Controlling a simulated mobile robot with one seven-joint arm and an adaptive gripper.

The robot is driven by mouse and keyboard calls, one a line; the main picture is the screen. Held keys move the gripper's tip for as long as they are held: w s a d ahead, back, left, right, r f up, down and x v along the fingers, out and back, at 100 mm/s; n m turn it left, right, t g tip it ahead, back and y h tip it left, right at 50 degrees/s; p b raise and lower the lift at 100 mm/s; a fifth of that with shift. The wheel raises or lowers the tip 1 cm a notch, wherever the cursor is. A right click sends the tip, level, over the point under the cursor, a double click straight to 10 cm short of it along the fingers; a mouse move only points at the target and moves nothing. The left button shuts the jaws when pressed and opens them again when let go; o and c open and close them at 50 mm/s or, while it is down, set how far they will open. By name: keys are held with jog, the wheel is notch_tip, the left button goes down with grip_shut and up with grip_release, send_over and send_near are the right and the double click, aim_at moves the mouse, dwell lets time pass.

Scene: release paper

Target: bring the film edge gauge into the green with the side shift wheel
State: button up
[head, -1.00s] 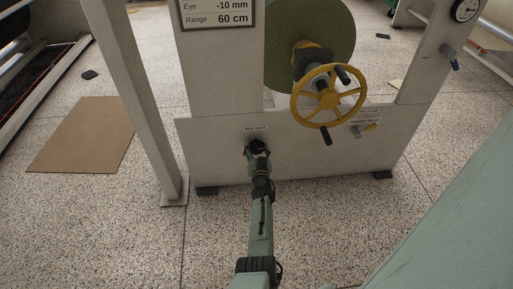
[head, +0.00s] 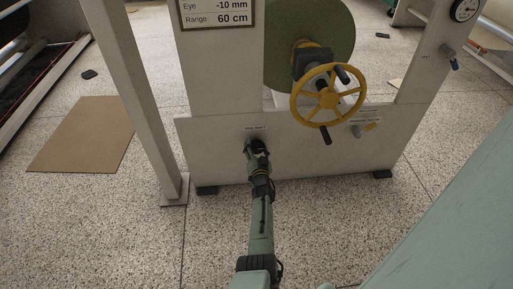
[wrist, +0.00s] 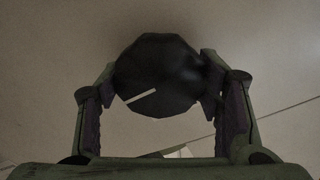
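The side shift wheel is a dark, faceted knob (wrist: 165,75) with a white line mark, seen in the wrist view. In the head view it sits on the low white panel under a small label (head: 256,128), mostly hidden by my gripper (head: 257,147). In the wrist view the fingers of my gripper (wrist: 160,88) are on both sides of the knob and appear to touch it. The white line slopes up to the right. A round dial (head: 465,10) is at the top right of the head view; its reading is too small to tell, and I cannot tell if it is the film edge gauge.
A yellow handwheel (head: 328,95) stands out right of my gripper, before a green roll (head: 335,40). A sign (head: 217,12) reads Eye -10 mm, Range 60 cm. A white post (head: 135,100) stands left. Brown board (head: 82,135) lies on the speckled floor.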

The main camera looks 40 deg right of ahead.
jog(key=o, duration=0.4)
dwell(0.3)
